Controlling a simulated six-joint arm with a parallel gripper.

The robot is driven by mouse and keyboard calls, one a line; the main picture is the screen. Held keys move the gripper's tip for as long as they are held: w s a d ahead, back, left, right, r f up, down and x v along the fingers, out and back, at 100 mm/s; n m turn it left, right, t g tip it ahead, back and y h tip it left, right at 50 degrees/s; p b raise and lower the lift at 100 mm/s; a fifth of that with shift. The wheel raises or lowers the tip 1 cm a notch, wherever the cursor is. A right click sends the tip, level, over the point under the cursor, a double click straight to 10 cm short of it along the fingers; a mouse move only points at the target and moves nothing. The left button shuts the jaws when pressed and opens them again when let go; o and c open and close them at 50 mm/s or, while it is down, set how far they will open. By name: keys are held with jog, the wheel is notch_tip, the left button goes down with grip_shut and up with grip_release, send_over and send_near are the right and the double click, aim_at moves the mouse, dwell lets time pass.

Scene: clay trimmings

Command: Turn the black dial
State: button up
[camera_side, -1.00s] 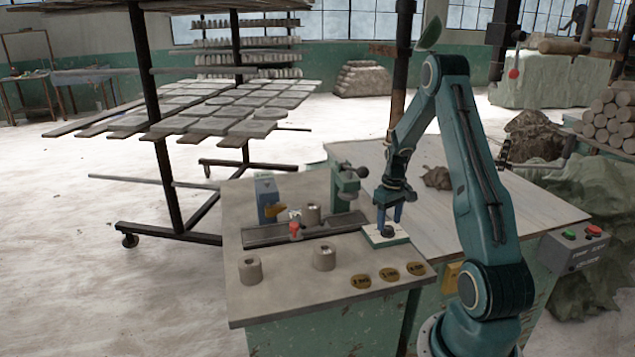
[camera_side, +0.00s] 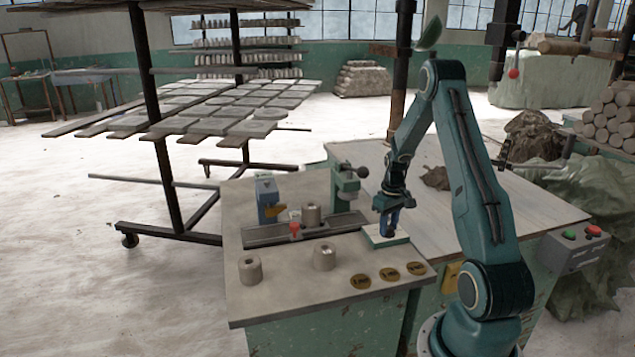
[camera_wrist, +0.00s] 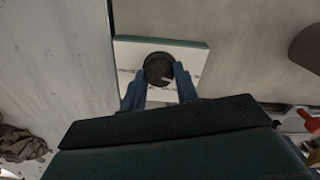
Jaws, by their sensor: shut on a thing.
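The black dial (camera_wrist: 158,68) sits on a pale plate with a green edge (camera_wrist: 190,43) and shows in the wrist view as a round knob with a light pointer mark toward the lower right. My gripper (camera_wrist: 160,76) is lowered over it, with one blue finger on each side, shut on the dial. In the side view my gripper (camera_side: 389,226) points down at the plate (camera_side: 374,240) on the bench corner, and its fingers hide the dial there.
Clay cylinders (camera_side: 324,257) and a red-topped piece (camera_side: 295,229) stand left of the plate. A green clamp-like device (camera_side: 345,188) stands behind it. Brass discs (camera_side: 389,275) lie along the bench front. A clay lump (camera_side: 437,178) lies on the table to the right.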

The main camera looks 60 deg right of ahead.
jog(key=shift+m, duration=0.4)
jog(key=m, duration=0.9)
dwell(0.4)
jog(key=o, duration=1)
jog(key=shift+r, duration=0.1)
